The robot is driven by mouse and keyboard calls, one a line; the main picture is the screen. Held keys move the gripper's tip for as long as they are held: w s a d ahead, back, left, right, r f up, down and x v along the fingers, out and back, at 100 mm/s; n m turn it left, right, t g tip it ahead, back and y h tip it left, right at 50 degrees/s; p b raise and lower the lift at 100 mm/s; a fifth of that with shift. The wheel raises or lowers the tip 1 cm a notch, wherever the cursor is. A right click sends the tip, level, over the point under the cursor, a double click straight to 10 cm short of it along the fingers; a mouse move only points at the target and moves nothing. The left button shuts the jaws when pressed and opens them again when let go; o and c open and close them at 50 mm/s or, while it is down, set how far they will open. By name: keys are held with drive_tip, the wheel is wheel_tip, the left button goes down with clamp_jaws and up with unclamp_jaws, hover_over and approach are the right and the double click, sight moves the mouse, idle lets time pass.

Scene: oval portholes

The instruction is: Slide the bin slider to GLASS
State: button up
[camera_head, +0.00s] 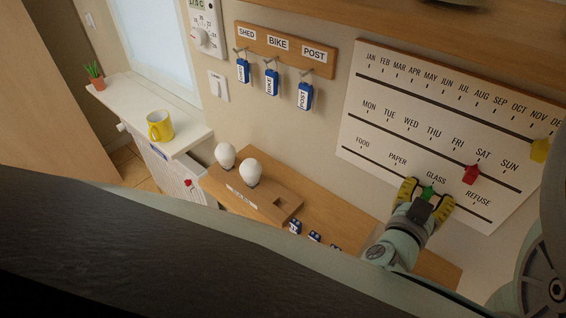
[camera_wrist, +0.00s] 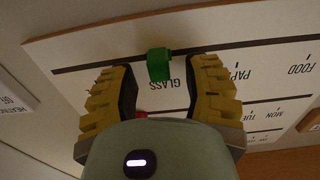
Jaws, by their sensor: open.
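The white slider board (camera_head: 400,120) hangs on the wall with three dark tracks. A green slider (camera_head: 428,192) sits on the lowest track, the bin row, just below the GLASS label (camera_head: 436,177). My gripper (camera_head: 426,194) is open, with its yellow-padded fingers on either side of the green slider. In the wrist view, the board is upside down and the green slider (camera_wrist: 158,65) stands between the fingers (camera_wrist: 160,76), with a visible gap on each side. The GLASS label (camera_wrist: 170,86) shows right beside it.
A red slider (camera_head: 471,174) sits on the day track near SAT, close above my right finger. A yellow slider (camera_head: 540,150) is on the month track near DEC. A wooden shelf (camera_head: 350,228) with a bulb holder (camera_head: 248,195) lies below left. Key tags hang from a rack (camera_head: 285,48).

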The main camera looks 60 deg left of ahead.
drive_tip(key=v, duration=0.6)
drive_tip(key=shift+s, duration=0.35)
